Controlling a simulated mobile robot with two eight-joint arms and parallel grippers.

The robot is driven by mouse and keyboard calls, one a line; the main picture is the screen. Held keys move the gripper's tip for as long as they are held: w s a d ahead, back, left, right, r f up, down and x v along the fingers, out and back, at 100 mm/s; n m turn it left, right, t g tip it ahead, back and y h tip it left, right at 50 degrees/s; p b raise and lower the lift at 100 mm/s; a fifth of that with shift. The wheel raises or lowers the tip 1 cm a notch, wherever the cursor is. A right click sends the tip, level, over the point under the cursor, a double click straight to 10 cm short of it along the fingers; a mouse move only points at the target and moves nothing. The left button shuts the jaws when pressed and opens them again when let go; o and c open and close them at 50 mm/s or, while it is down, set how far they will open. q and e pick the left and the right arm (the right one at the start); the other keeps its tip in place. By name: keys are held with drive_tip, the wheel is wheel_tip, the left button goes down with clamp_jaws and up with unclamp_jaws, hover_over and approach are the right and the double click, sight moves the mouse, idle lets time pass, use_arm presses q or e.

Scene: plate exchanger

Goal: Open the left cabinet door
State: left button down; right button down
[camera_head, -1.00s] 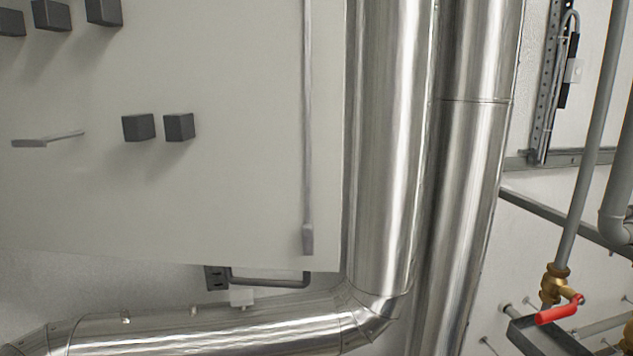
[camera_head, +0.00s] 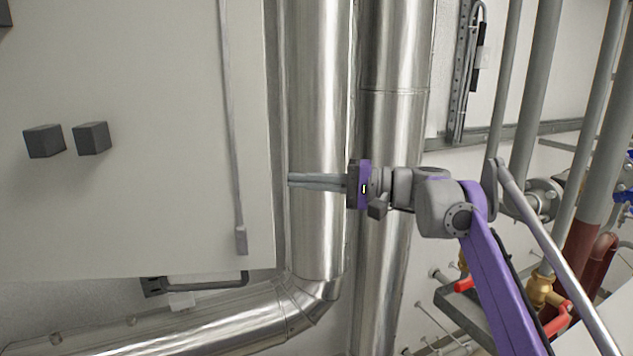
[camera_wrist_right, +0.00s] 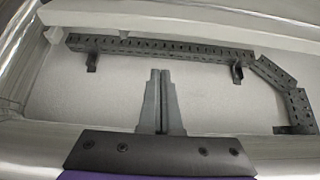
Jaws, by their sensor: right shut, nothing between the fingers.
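The cabinet (camera_head: 150,215) is a pale grey panel filling the left of the head view. A long thin vertical bar (camera_head: 232,130) runs down its front near the right edge. Two dark square knobs (camera_head: 68,140) sit on its face. I cannot make out a separate left door, and the front looks closed where it shows. My right gripper (camera_head: 291,180) is shut and empty, pointing left, just right of the cabinet's right edge and in front of the steel pipe. Its two fingers lie together in the right wrist view (camera_wrist_right: 160,75). My left gripper is not in view.
Two large shiny vertical pipes (camera_head: 318,100) stand beside the cabinet, and a horizontal one (camera_head: 215,325) runs below it. Thin grey pipes and a red-handled valve (camera_head: 556,318) are at the right. A perforated rail (camera_wrist_right: 160,46) shows in the wrist view.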

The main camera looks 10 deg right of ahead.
drive_tip(key=a, duration=0.1)
drive_tip(key=s+a, duration=0.1)
drive_tip(key=a, duration=0.1)
drive_tip(key=s+a, duration=0.1)
drive_tip(key=shift+s+a, duration=0.2)
drive_tip(key=shift+a, duration=0.2)
